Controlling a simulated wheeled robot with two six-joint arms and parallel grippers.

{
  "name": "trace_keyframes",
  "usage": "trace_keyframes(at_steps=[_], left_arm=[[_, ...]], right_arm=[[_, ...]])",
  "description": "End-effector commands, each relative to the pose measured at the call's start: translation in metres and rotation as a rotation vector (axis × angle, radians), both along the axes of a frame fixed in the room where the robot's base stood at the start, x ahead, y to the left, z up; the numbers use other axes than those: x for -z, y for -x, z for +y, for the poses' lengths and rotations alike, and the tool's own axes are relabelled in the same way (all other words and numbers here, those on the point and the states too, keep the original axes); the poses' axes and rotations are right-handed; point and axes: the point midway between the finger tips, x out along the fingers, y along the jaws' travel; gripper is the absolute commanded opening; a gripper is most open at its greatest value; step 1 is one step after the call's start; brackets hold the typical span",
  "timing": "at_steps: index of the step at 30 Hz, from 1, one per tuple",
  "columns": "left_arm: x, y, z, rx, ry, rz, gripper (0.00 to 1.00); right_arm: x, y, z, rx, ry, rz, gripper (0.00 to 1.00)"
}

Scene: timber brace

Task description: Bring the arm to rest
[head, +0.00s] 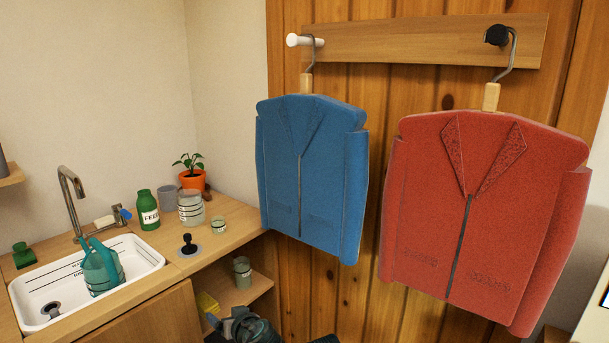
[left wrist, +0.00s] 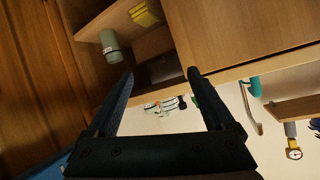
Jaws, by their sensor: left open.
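My left gripper (head: 240,326) shows at the bottom edge of the head view, low in front of the open shelf under the counter. Most of my left arm is out of the picture. In the left wrist view the same gripper (left wrist: 160,78) has its two dark fingers spread apart, with nothing between them. My right gripper is in neither view.
A blue jacket (head: 300,170) and a red jacket (head: 480,210) hang on pegs. The counter holds a white sink (head: 140,255) with a teal watering can (head: 102,268). The open shelf (head: 257,288) below holds a jar (head: 242,272) and a yellow block (head: 207,303).

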Motion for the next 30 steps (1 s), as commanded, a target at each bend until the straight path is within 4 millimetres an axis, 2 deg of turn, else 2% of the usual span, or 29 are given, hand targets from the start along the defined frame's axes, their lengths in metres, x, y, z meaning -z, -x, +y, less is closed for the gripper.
trace_keyframes(at_steps=[3, 6, 9, 12, 17, 18, 19, 26, 30], left_arm=[[0.042, 0.036, -0.019, 0.023, 0.039, 0.260, 0.87], [0.076, 0.073, -0.045, 0.100, 0.084, 0.511, 0.87], [0.099, 0.108, -0.072, 0.206, 0.127, 0.720, 0.87], [0.112, 0.140, -0.097, 0.327, 0.169, 0.895, 0.87], [0.122, 0.189, -0.135, 0.546, 0.235, 1.124, 0.87], [0.118, 0.198, -0.142, 0.594, 0.248, 1.165, 0.87], [0.105, 0.195, -0.140, 0.584, 0.244, 1.156, 0.87], [0.058, 0.193, -0.139, 0.578, 0.243, 1.150, 0.87], [0.021, 0.193, -0.139, 0.576, 0.244, 1.148, 0.87]], right_arm=[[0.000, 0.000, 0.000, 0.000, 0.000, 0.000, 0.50], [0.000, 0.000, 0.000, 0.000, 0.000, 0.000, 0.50], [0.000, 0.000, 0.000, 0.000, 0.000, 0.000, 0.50], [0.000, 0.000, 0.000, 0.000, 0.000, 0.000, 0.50], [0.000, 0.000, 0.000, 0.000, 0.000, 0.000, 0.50], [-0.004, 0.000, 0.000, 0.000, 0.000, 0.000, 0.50], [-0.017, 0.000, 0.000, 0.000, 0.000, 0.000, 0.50], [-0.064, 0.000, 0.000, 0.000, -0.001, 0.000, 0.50], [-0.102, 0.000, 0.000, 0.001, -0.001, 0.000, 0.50]])
